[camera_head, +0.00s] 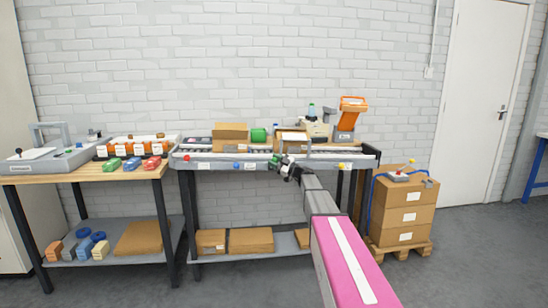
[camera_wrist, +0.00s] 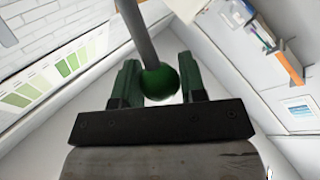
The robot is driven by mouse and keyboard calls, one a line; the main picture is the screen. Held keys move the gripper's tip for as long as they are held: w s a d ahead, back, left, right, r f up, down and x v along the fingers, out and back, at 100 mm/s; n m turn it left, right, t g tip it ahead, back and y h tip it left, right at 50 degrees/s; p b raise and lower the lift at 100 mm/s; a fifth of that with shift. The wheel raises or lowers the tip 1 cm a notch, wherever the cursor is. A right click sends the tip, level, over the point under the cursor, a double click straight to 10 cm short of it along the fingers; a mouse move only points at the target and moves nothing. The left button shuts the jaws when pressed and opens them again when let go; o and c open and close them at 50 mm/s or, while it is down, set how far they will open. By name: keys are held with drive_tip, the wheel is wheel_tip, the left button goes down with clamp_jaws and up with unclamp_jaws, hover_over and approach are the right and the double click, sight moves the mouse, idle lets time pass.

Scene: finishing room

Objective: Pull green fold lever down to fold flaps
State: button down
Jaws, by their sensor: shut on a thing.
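The green fold lever shows in the wrist view as a grey rod with a round green knob (camera_wrist: 160,82) at its end. My gripper (camera_wrist: 158,85) has its two dark green fingers on either side of the knob and is shut on it. In the head view my gripper (camera_head: 280,162) is at the front edge of the conveyor bench (camera_head: 225,164), near its middle. The lever is too small and too covered by my gripper to make out there. An open cardboard box (camera_head: 293,136) stands on the bench just behind my gripper.
Stacked cartons (camera_head: 402,217) on a pallet are right of the bench. A wooden table (camera_head: 80,174) stands left. Floor in front is clear.

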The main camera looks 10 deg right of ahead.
drive_tip(key=shift+s+a+f, duration=0.1)
drive_tip(key=shift+s+f, duration=0.25)
drive_tip(key=shift+f, duration=0.25)
drive_tip(key=shift+s+f, duration=0.35)
drive_tip(key=shift+f, duration=0.4)
drive_tip(key=c, duration=0.7)
unclamp_jaws()
drive_tip(key=v, duration=1)
drive_tip(key=shift+s+d, duration=0.2)
drive_tip(key=shift+d, duration=0.15)
